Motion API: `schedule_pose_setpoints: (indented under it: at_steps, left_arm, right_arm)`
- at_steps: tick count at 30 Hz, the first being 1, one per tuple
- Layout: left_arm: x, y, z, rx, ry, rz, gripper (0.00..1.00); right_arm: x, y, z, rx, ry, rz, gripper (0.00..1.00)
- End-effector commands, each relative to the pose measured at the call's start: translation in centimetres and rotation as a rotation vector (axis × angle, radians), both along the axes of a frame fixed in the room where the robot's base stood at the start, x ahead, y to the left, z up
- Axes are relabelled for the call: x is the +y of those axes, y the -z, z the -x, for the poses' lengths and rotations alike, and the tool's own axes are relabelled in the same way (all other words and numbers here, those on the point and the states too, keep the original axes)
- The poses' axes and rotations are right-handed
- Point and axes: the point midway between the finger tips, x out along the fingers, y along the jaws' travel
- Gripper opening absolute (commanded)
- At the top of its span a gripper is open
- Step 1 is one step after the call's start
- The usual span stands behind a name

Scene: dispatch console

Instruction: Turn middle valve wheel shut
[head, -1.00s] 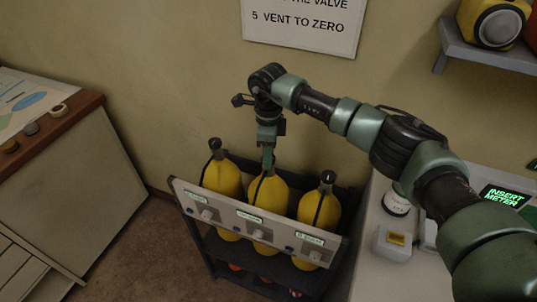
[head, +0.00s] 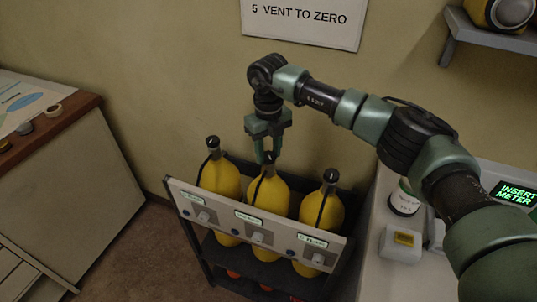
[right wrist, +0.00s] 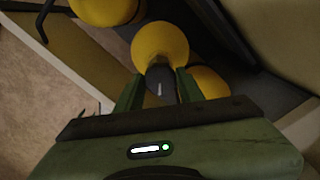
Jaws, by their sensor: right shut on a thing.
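Three yellow cylinders with black tops stand in a row in a dark rack. The middle valve wheel (head: 268,159) is the black cap on top of the middle cylinder (head: 267,192). My right gripper (head: 267,155) reaches down from above and is shut on this wheel. In the right wrist view, the fingers (right wrist: 160,76) stand on either side of the dark wheel (right wrist: 160,84), which bears a short white mark. The fingers hide part of the wheel's sides. My left gripper is not in view.
The left cylinder (head: 220,178) and right cylinder (head: 321,207) stand close on either side. A labelled panel (head: 222,214) runs along the rack's front. A grey counter (head: 385,275) with a small jar (head: 404,199) lies to the right. The wall is close behind.

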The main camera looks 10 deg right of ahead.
Motion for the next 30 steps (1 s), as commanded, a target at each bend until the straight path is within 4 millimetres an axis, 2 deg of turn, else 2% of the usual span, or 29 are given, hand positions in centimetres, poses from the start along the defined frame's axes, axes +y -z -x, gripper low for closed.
schedule_pose_setpoints:
  at_steps: [18, 30]
  left_arm:
    - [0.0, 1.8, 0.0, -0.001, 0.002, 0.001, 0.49]
    - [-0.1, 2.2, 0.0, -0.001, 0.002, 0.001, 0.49]
  right_arm:
    - [-0.1, -0.2, -0.2, -0.007, 0.553, -0.001, 0.0]
    - [-0.1, -0.3, -0.2, -0.007, 0.744, -0.003, 0.0]
